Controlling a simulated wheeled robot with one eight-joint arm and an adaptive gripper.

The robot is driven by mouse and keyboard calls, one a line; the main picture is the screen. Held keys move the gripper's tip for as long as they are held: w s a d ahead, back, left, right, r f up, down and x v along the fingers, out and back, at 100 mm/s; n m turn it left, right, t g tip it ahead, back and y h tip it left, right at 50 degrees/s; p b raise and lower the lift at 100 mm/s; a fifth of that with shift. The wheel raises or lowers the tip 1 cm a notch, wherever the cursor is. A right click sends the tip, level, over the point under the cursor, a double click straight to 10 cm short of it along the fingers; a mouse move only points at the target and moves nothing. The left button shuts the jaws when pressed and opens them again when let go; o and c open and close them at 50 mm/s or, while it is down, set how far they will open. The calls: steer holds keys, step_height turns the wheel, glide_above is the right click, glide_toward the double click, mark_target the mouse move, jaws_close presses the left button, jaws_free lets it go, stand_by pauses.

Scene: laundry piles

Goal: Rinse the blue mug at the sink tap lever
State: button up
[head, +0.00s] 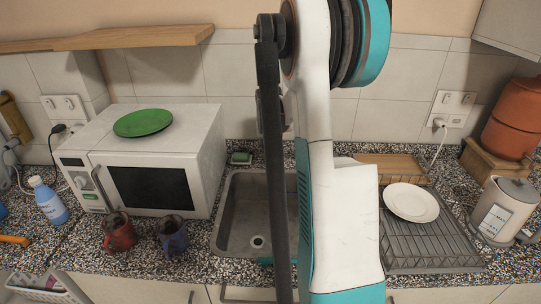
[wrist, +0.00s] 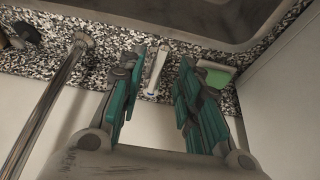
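The blue mug (head: 172,236) stands on the speckled counter in the head view, left of the grey sink (head: 226,222) and apart from my gripper. My gripper (wrist: 162,58) shows in the wrist view with its teal-padded fingers spread and no mug between them. A slim white item with a blue end (wrist: 155,72) appears between the fingers; I cannot tell whether it touches them. A metal pipe (wrist: 55,100), probably the tap, slants at the left of the wrist view. In the head view my arm hides the gripper and the tap area.
A red mug (head: 118,235) stands close left of the blue mug, before the microwave (head: 150,150). A green sponge (head: 240,158) lies behind the sink, also in the wrist view (wrist: 215,76). A dish rack (head: 430,250) with a white plate (head: 411,202) stands right of my arm.

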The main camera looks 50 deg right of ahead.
mark_target(271, 153)
steer(key=shift+x, duration=1.45)
jaws_close()
steer(key=shift+w+a+m+g+h, duration=0.4)
steer(key=shift+w+m, duration=0.3)
steer(key=shift+m, duration=0.5)
jaws_free()
